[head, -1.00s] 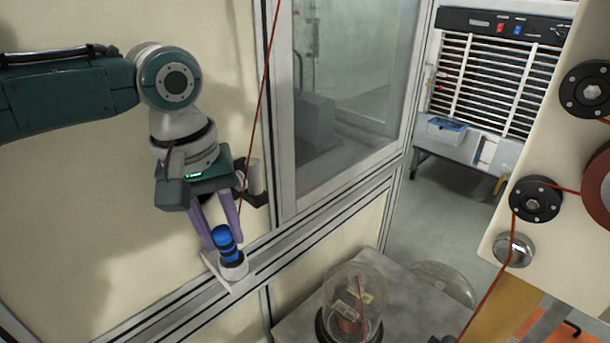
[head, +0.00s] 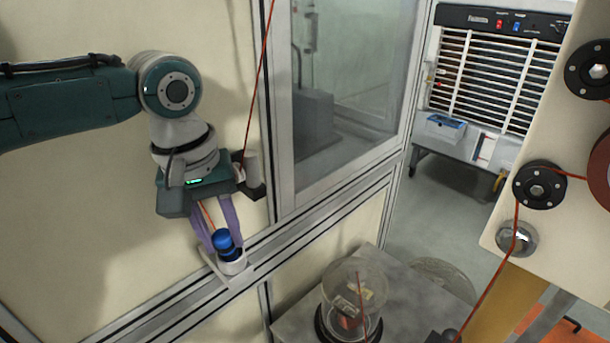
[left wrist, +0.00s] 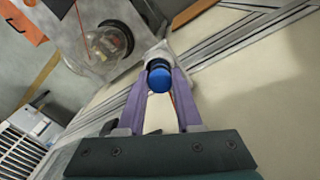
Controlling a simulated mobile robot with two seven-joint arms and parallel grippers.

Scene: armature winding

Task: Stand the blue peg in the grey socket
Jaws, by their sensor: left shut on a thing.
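The blue peg (head: 223,241), with a dark band below its blue top, stands nearly upright at the grey socket (head: 234,267), a pale cup on a small bracket on the wall rail. Its lower end is hidden by the cup rim and appears to be inside it; how deep I cannot tell. My left gripper (head: 219,233) points down with its two purple fingers on either side of the peg, shut on it. In the left wrist view the peg's round blue top (left wrist: 160,77) sits between the fingertips, with the socket (left wrist: 158,51) just beyond. My right gripper is not in view.
A glass dome (head: 352,295) stands on a grey table (head: 295,325) below and right of the socket. A red wire (head: 257,90) runs down past the left gripper. A panel with black pulleys (head: 538,190) is at the right. A window frame (head: 283,140) stands behind.

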